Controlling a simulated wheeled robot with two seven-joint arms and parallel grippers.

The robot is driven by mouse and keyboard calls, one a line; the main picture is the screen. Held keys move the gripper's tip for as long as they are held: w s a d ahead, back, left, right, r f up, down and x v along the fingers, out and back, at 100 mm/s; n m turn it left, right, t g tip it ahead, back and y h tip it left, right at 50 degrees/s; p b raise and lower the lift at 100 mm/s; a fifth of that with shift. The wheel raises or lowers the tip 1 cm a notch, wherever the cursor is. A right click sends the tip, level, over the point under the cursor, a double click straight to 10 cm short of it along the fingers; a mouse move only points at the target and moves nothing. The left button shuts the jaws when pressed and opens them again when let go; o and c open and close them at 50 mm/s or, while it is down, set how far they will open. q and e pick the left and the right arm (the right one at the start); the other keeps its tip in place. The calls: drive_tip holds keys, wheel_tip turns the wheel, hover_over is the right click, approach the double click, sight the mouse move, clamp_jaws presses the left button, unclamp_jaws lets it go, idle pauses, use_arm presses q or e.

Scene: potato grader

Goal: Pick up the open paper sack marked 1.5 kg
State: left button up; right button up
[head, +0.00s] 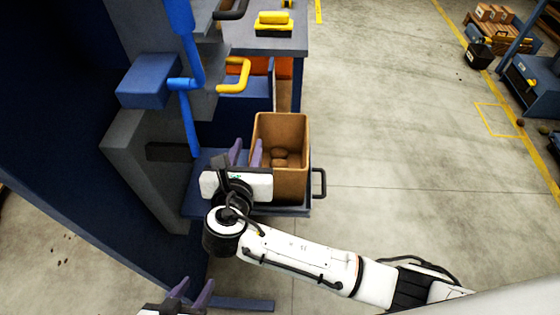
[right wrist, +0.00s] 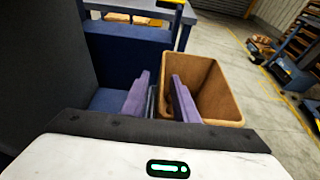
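The open brown paper sack (head: 293,185) stands upright on a blue shelf, with several potatoes (head: 279,155) inside. No weight mark can be read on it. It also shows in the right wrist view (right wrist: 222,98), right of the fingers. My right gripper (head: 247,153) is open at the sack's left side, fingers apart. Its right finger overlaps the sack's left wall in both views; I cannot tell whether it touches or reaches inside. My gripper body hides the sack's lower left part. My left gripper (head: 191,291) is open and empty at the bottom edge, well below the sack.
The blue shelf (head: 198,190) has a dark handle (head: 320,183) right of the sack. A grey machine with a blue box (head: 150,80) and yellow handle (head: 236,76) stands left and above. A table with a yellow item (head: 273,23) is behind.

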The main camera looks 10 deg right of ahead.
sight(253, 139)
drive_tip(key=x, duration=0.5)
drive_tip(key=shift+s+d+f+b, duration=0.15)
drive_tip(key=shift+d+f+b, duration=0.15)
drive_tip(key=shift+f+b, duration=0.05)
drive_tip(key=shift+w+f, duration=0.1)
drive_tip(key=shift+w, duration=0.25)
drive_tip(key=shift+c, duration=0.3)
clamp_jaws()
